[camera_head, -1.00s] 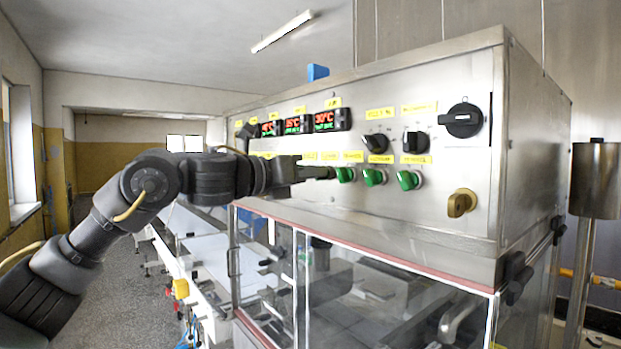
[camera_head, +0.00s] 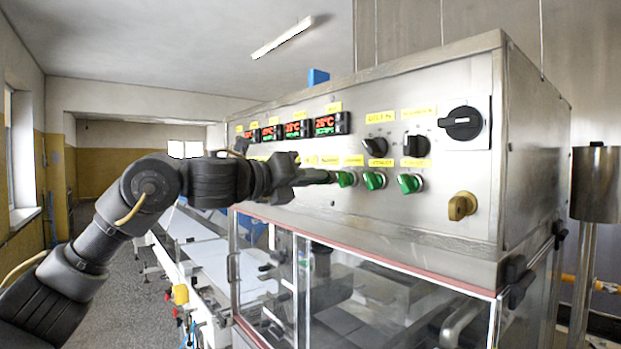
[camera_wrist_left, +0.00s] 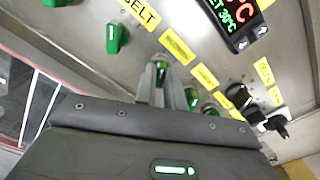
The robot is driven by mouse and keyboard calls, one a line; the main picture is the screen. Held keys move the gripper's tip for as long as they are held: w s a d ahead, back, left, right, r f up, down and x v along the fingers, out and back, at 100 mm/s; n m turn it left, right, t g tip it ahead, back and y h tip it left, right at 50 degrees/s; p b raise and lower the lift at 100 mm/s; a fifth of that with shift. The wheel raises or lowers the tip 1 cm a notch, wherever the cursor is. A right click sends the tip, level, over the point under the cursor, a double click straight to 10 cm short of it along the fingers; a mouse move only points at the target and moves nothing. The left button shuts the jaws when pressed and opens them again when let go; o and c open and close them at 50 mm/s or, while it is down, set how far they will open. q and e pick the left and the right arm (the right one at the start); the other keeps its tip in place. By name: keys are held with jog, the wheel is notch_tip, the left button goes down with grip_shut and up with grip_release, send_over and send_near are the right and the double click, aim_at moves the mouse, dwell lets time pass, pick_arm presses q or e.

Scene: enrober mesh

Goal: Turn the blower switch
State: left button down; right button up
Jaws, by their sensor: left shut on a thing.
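My left gripper (camera_head: 331,177) reaches the front panel from the left and is shut on a green switch (camera_head: 345,179). This is the leftmost green switch that shows in the head view. In the left wrist view the two fingers (camera_wrist_left: 160,88) stand on either side of the green switch (camera_wrist_left: 160,68), partly covering it. I cannot read its yellow label, so I cannot confirm by name that it is the blower switch. The exact angle of its handle is unclear. My right gripper is not in view.
Two more green switches (camera_head: 374,181) (camera_head: 410,184) sit to the right, with black knobs (camera_head: 377,146) above. A green switch (camera_wrist_left: 117,38) labelled BELT shows in the wrist view. A large black rotary switch (camera_head: 462,123) and a brass knob (camera_head: 462,206) are further right.

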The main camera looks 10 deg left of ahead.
pick_arm(q)
jog(key=shift+a+r, duration=0.1)
jog(key=shift+r, duration=0.1)
jog(key=c, duration=1.5)
grip_release()
jog(key=shift+f, duration=0.15)
jog(key=shift+b+v, duration=2.25)
jog(key=shift+v, duration=3.1)
